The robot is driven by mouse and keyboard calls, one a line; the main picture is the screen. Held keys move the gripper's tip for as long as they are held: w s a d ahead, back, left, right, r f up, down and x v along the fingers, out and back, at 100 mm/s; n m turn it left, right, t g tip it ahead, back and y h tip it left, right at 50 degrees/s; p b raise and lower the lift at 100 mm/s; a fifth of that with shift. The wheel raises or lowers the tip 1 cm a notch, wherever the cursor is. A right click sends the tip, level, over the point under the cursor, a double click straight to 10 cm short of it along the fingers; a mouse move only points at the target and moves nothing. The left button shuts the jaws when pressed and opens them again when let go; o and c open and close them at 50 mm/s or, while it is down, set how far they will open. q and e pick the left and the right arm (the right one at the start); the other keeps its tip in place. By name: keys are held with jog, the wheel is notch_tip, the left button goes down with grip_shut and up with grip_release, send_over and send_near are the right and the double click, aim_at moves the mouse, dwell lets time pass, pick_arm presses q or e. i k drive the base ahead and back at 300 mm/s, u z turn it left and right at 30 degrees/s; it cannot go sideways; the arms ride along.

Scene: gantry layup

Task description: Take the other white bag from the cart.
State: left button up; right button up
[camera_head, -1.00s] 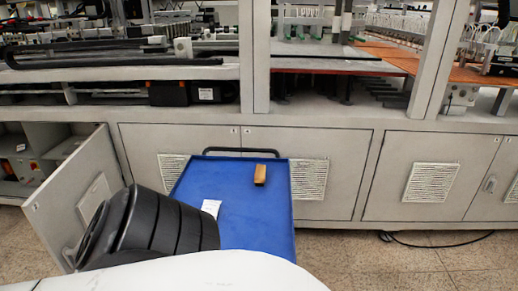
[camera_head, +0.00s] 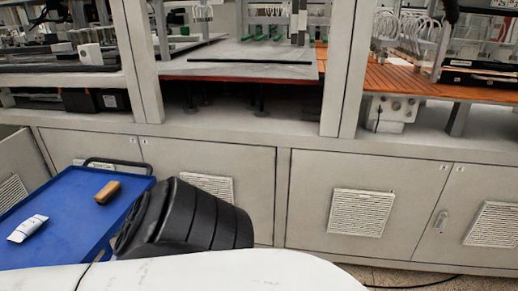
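A blue cart (camera_head: 68,232) with a flat top stands at the lower left in the head view. A small white bag (camera_head: 28,228) lies flat on it near the left edge of the picture, with dark marks on one end. Neither of my grippers shows. A black ribbed part, apparently of my arm, stands to the right of the cart and covers part of its right edge. My white body covers the bottom of the picture.
A brown block (camera_head: 107,191) lies on the cart near its black handle (camera_head: 112,162). The grey machine cabinet (camera_head: 262,200) with vented doors stands behind the cart. A cable (camera_head: 430,283) lies on the tiled floor at right.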

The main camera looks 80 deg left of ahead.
aim_at(29, 228)
jog(key=u, duration=2.55)
jog(key=i, duration=2.2)
jog(key=z, duration=3.9)
